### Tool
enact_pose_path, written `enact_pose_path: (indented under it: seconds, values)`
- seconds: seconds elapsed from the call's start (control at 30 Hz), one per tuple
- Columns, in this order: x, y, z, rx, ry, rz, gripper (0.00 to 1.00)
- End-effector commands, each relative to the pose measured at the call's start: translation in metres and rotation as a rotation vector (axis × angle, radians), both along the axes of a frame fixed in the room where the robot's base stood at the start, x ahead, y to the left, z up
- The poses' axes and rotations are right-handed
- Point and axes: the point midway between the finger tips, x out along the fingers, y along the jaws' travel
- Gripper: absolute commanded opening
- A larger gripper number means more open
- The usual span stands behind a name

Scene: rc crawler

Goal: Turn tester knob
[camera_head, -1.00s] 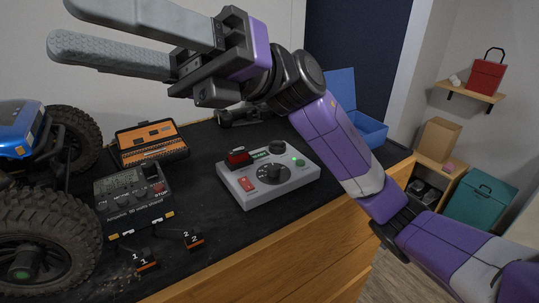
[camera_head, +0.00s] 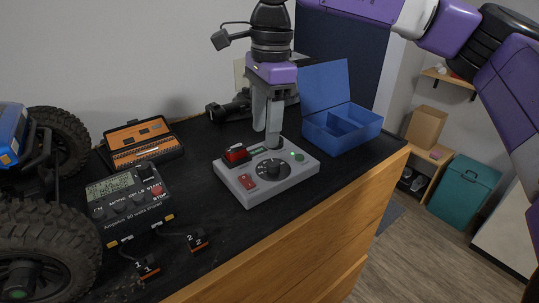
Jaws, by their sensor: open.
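The tester (camera_head: 246,194) is a grey box on the black mat, with a large black dial knob (camera_head: 272,168) at its middle, a red switch (camera_head: 246,181), a green button (camera_head: 298,156) and a red-and-black part at its back left. My gripper (camera_head: 268,140) points straight down over the back of the tester, its grey fingers side by side. The fingertips hide the tester's small back knob, so I cannot tell whether they touch it. The gripper is open, with little visible gap from this angle.
A blue open box (camera_head: 342,128) stands just right of my gripper. An orange-and-black tool case (camera_head: 140,142), a charger (camera_head: 126,206) with numbered plugs, and a blue crawler (camera_head: 40,190) lie to the left. The wooden bench's front edge runs close to the tester.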

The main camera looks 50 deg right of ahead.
Motion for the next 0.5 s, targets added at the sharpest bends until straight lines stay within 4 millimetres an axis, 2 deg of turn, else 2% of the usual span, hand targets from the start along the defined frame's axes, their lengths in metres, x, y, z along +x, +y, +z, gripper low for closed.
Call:
enact_pose_path:
  seconds: [0.1, 0.23, 0.5]
  values:
    - [-0.008, -0.011, 0.000, -0.047, 0.033, 0.024, 0.48]
    - [-0.011, -0.013, -0.008, -0.053, 0.045, 0.040, 0.48]
    - [-0.011, -0.011, -0.047, -0.048, 0.044, 0.041, 0.48]
